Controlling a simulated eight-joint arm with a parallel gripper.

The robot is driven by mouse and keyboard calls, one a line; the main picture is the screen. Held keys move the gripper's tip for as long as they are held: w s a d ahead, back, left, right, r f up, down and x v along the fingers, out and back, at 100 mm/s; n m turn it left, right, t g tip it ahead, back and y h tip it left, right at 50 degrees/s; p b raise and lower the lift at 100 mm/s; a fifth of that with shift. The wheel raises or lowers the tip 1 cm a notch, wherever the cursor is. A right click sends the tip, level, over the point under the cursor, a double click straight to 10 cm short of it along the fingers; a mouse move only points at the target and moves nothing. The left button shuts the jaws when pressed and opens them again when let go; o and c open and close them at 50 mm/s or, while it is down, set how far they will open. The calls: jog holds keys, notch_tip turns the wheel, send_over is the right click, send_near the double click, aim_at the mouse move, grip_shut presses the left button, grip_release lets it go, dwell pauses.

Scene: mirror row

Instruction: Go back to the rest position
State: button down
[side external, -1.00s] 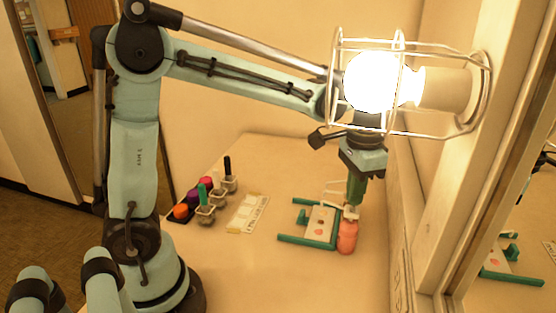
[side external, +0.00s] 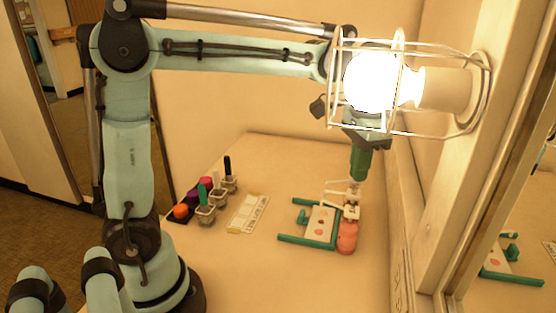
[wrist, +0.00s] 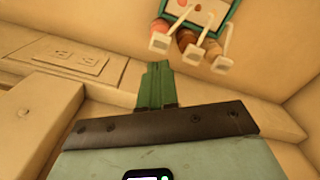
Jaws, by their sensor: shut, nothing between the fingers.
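My gripper (side external: 357,180) has green fingers that point down above the right part of the table, below the caged lamp. The fingers are shut together and empty; they also show closed in the wrist view (wrist: 156,85). Below and beside them are a pinkish-red bottle-like object (side external: 347,241) and small white pieces (side external: 351,205). A green frame with a white spotted plate (side external: 320,222) lies to their left. In the wrist view, white pieces (wrist: 222,64) and several rounded coloured objects (wrist: 187,38) stand near the frame, apart from the fingers.
The glowing lamp (side external: 370,82) in its wire cage hides part of my wrist. A mirror (side external: 515,220) stands at the right. Small holders with coloured items (side external: 205,212) and a labelled strip (side external: 248,213) are at the left of the table (side external: 290,285), whose front is clear.

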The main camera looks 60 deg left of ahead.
jog(key=shift+s+r, duration=0.1)
jog(key=shift+r, duration=0.05)
jog(key=s+a+f+n+t, duration=0.3)
jog(key=s+f+t, duration=0.2)
jog(key=s, duration=0.5)
jog(key=shift+s+a+f+t, duration=0.25)
jog(key=shift+a+t, duration=0.1)
jog(key=shift+t, duration=0.75)
dwell(0.6)
